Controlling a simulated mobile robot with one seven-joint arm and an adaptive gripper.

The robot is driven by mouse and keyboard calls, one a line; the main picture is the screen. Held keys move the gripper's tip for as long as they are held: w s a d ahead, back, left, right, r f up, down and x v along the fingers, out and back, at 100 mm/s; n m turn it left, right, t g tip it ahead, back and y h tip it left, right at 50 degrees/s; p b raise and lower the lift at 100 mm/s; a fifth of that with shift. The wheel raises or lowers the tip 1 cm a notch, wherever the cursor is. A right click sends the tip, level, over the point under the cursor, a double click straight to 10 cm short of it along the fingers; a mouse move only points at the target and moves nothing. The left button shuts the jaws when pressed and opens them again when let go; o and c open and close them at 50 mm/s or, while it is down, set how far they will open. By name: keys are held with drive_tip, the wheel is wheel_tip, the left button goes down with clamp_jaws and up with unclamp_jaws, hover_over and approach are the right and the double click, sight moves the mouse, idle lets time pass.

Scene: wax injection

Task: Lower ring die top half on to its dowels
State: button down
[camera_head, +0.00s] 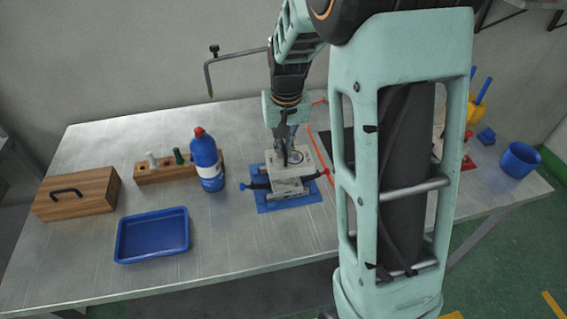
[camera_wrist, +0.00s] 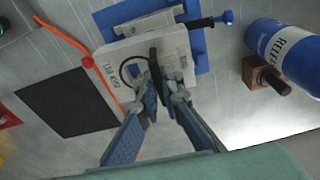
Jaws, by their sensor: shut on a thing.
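The ring die top half is a pale grey block (camera_wrist: 120,62) with dark lettering on its side in the wrist view. In the head view it shows as the upper pale block (camera_head: 302,163), partly hidden by my gripper (camera_head: 285,150). My gripper (camera_wrist: 162,85) is shut on the top half at a dark handle-like part on its upper face. The die's lower part (camera_head: 288,188), with dark handles at its sides, sits below on a blue mat (camera_head: 285,203). The dowels are hidden, and I cannot tell whether the halves touch.
A blue-and-white bottle (camera_head: 207,165) stands left of the die, near a wooden holder (camera_head: 150,177). A blue tray (camera_head: 152,235) and a wooden box (camera_head: 77,195) lie further left. A dark mat (camera_wrist: 68,102) lies nearby.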

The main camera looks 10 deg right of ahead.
drive_tip(key=m, duration=0.1)
drive_tip(key=r+m+p, duration=0.1)
drive_tip(key=m, duration=0.1)
drive_tip(key=m+p, duration=0.1)
drive_tip(key=shift+w+r+h, duration=0.3)
drive_tip(key=shift+w+h, duration=0.05)
drive_tip(key=shift+h, duration=0.05)
drive_tip(key=m, duration=0.1)
drive_tip(key=r+m+p, duration=0.1)
drive_tip(key=m, duration=0.1)
drive_tip(key=m+p, duration=0.1)
drive_tip(key=m, duration=0.1)
drive_tip(key=shift+w+r+g+h, duration=0.15)
drive_tip(key=shift+w+g+h, duration=0.15)
drive_tip(key=shift+w, duration=0.05)
drive_tip(key=m, duration=0.1)
drive_tip(key=m+p, duration=0.1)
drive_tip(key=m, duration=0.1)
drive_tip(key=r+m+p, duration=0.1)
drive_tip(key=shift+w+m+g, duration=0.3)
drive_tip(key=shift+m, duration=0.1)
drive_tip(key=m, duration=0.2)
drive_tip(key=m+p, duration=0.1)
drive_tip(key=shift+w+d+r+m+g, duration=0.1)
drive_tip(key=shift+w+r+m+g, duration=0.2)
drive_tip(key=shift+r+m, duration=0.1)
drive_tip(key=shift+f, duration=0.1)
drive_tip(key=shift+f+b, duration=2.2)
drive_tip(key=shift+f, duration=0.65)
